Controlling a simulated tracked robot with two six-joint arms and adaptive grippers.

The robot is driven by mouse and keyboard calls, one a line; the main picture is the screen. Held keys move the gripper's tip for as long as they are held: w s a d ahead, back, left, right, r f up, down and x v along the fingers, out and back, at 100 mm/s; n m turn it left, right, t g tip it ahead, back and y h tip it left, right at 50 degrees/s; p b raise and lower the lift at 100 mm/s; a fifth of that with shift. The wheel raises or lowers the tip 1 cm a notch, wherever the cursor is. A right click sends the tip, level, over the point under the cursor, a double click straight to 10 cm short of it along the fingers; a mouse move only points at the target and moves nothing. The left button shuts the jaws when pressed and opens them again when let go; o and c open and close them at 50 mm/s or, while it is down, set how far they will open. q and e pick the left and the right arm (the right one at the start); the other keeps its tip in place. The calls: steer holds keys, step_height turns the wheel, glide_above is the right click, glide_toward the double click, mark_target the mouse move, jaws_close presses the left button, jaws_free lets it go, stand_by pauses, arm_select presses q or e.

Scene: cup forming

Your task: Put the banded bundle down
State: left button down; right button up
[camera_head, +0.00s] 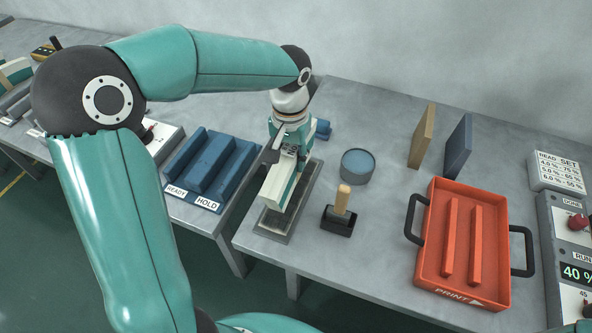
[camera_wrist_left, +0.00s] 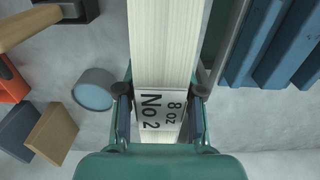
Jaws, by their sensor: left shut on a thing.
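The banded bundle (camera_head: 278,186) is a long pale stack, with a white band (camera_wrist_left: 162,109) reading "8 oz No 2" in the left wrist view. My left gripper (camera_head: 289,142) is shut on it, with one finger on each side of the band. In the head view the bundle lies lengthwise over a grey, dark-centred plate (camera_head: 272,237). I cannot tell whether it touches the plate. The gripper and wrist hide the bundle's far end in the head view. My right gripper is not in view.
A blue grooved rack (camera_head: 238,166) labelled READY and HOLD stands left of the bundle. A wooden-handled stamp (camera_head: 342,199) and a round blue tin (camera_head: 358,167) stand to the right. An orange PRINT tray (camera_head: 430,235) and two upright boards (camera_head: 422,137) are farther right.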

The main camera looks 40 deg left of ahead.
arm_select(q)
steer(key=shift+f, duration=1.9)
steer(key=shift+f, duration=0.15)
steer(key=c, duration=0.7)
jaws_free()
step_height(320, 180, up, 12)
steer(key=shift+f, duration=0.25)
steer(key=shift+r, duration=0.4)
steer(key=shift+s, duration=0.1)
